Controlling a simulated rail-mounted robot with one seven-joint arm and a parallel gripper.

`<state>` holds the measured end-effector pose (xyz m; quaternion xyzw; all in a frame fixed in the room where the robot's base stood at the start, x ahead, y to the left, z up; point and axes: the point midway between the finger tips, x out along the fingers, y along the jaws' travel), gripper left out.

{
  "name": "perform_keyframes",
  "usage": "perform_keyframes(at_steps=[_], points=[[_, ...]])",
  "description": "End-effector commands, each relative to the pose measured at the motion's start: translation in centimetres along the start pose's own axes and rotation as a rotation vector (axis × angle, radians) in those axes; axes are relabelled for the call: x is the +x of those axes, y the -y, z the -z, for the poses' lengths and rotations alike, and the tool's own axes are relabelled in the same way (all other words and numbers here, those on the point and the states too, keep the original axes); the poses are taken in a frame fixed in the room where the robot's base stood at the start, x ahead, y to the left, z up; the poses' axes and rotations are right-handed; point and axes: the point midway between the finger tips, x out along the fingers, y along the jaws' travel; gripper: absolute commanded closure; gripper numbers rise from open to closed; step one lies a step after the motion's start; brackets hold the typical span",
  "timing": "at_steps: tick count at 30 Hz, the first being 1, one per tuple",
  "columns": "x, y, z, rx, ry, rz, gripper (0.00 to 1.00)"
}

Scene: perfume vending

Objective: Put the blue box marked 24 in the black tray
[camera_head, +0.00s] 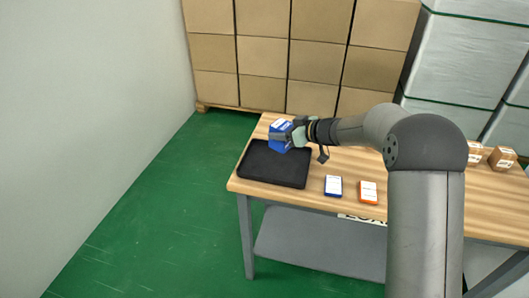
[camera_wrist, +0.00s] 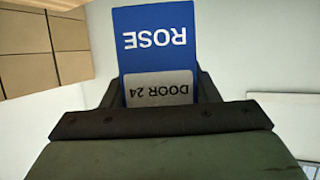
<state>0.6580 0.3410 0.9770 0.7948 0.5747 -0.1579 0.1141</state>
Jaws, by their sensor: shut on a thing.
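The blue box (camera_wrist: 155,45) shows upside-down lettering "ROSE" and "DOOR 24" in the wrist view. My gripper (camera_wrist: 160,92) is shut on it, with a dark finger on each side. In the head view the blue box (camera_head: 281,133) is held in my gripper (camera_head: 290,136) by the back edge of the black tray (camera_head: 272,181). From this angle it appears above the tray's far rim; the exact height is hard to tell. The tray lies on the left end of the wooden table, and the part of it in view is empty.
A blue and white box (camera_head: 333,186) and an orange and white box (camera_head: 368,192) lie on the table (camera_head: 310,201) right of the tray. Small brown boxes (camera_head: 502,158) stand at the far right. Stacked cartons (camera_head: 262,57) rise behind the table.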

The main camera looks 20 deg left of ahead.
Motion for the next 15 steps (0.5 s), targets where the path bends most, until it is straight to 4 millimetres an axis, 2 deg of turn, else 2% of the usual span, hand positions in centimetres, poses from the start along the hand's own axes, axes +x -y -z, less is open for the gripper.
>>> perform_keyframes(at_steps=[1, 4, 7, 12, 15], points=[[1.5, 0.2, 0.0, 0.000, 0.000, 0.004, 0.71], [4.2, 0.3, -0.1, 0.000, -0.001, 0.004, 0.71], [6.5, 0.3, -1.6, 0.003, 0.001, 0.002, 0.71], [8.9, 0.3, -2.8, 0.002, 0.000, -0.001, 0.71], [9.5, 0.3, -3.1, 0.000, -0.001, -0.001, 0.71]])
